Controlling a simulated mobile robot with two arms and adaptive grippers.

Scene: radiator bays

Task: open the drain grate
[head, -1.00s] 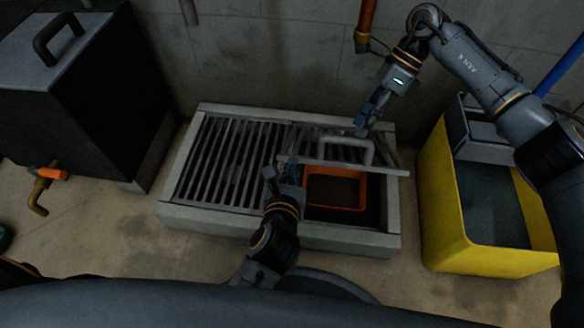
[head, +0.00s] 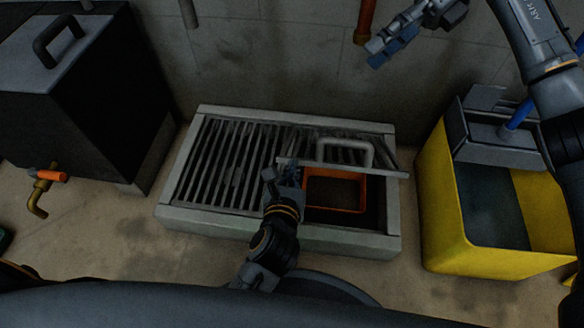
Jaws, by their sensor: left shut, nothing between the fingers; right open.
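The drain grate (head: 228,165) is a barred metal cover in a pale stone frame on the floor against the wall. Its right-hand section (head: 386,164), with a grey handle (head: 345,150), is tilted up, and its near edge stands above the frame. An orange-rimmed basket (head: 335,209) shows in the opening below. My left gripper (head: 281,172) is shut and empty at the left end of the raised section's near edge; I cannot tell whether it touches it. My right gripper (head: 379,50) is open and empty, high in front of the wall, apart from the grate.
A yellow mop bucket (head: 440,200) with a grey wringer and blue pole (head: 518,115) stands right of the drain. A dark tank (head: 95,110) with a brass tap (head: 40,190) stands at left. A copper pipe (head: 365,25) runs down the wall. Floor in front is partly clear.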

